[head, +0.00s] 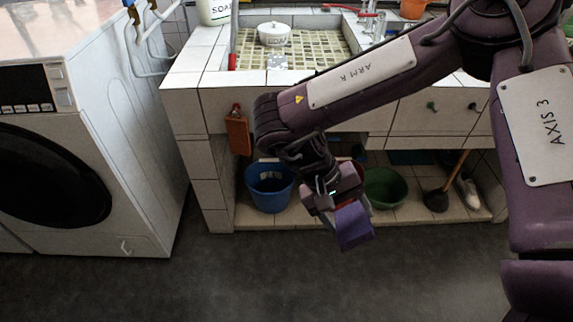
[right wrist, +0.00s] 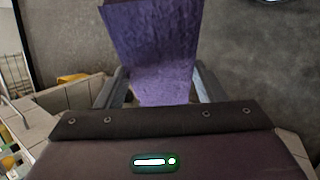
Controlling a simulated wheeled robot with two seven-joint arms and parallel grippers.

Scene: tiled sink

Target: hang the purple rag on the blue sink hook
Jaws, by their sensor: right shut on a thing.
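The purple rag (head: 354,228) hangs from my right gripper (head: 340,196), in front of the sink's open lower shelf and above the floor. In the right wrist view the rag (right wrist: 150,45) passes between the two fingers of the gripper (right wrist: 163,88), which is shut on it. On the sink front, a small green-looking hook (head: 431,106) and a dark hook (head: 472,106) show right of my forearm. I cannot make out a clearly blue hook; my right arm covers part of the sink front. My left gripper is not in view.
A blue bucket (head: 270,187), a green basin (head: 385,187) and a plunger (head: 437,200) stand on the lower shelf. A washing machine (head: 130,165) stands left. The floor (head: 260,280) in front is clear.

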